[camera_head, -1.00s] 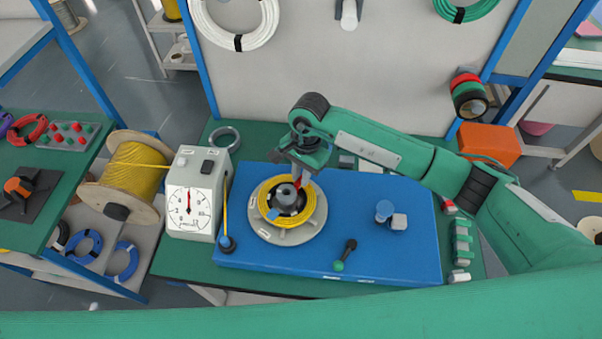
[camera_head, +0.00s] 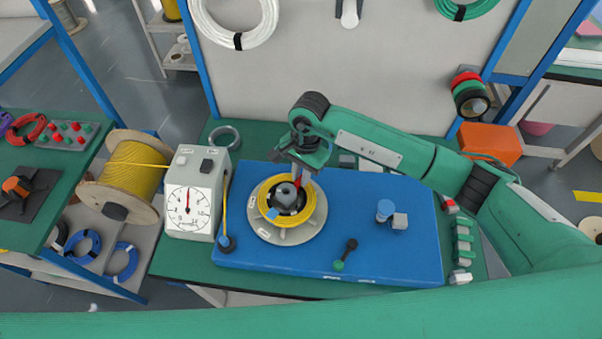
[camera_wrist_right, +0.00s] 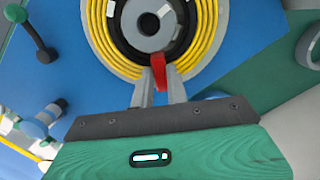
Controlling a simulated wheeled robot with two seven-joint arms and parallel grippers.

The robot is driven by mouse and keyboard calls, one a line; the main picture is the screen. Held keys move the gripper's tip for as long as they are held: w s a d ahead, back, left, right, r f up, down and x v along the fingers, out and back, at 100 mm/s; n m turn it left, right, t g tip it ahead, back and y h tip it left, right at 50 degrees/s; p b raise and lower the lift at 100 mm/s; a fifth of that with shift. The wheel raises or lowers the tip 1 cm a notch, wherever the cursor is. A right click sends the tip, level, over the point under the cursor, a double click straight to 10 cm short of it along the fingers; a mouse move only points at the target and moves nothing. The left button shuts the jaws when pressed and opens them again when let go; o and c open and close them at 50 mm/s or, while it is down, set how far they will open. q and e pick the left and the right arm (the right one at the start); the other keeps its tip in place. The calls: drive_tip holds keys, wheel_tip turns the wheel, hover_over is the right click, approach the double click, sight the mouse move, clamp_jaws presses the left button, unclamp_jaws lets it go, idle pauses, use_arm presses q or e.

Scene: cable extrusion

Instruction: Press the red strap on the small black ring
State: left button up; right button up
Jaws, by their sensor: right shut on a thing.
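The red strap (camera_wrist_right: 159,72) is between the fingertips of my right gripper (camera_wrist_right: 160,85), its end at the edge of the black ring (camera_wrist_right: 182,50) in the right wrist view. The small black ring (camera_head: 285,208) lies around a grey hub (camera_head: 286,194), inside a coil of yellow cable (camera_head: 269,205) on a round grey plate (camera_head: 312,226). My right gripper (camera_head: 298,180) also shows in the head view, above the far side of the coil, shut on the strap. My left gripper is not in view; only a green arm link crosses the bottom of the head view.
The blue board (camera_head: 360,250) carries a black lever with a green end (camera_head: 346,254) and a blue knob (camera_head: 385,209). A white dial box (camera_head: 190,195) and a yellow cable spool (camera_head: 133,170) stand to the left. An orange box (camera_head: 489,143) is at the back right.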

drive_tip(key=shift+f+b, duration=0.2)
drive_tip(key=shift+b, duration=0.2)
idle(0.6)
idle(0.3)
drive_tip(key=o, duration=0.9)
drive_tip(key=shift+c, duration=0.2)
drive_tip(key=shift+r, duration=0.65)
drive_tip(key=shift+r+p, duration=1.15)
drive_tip(key=shift+r, duration=2.3)
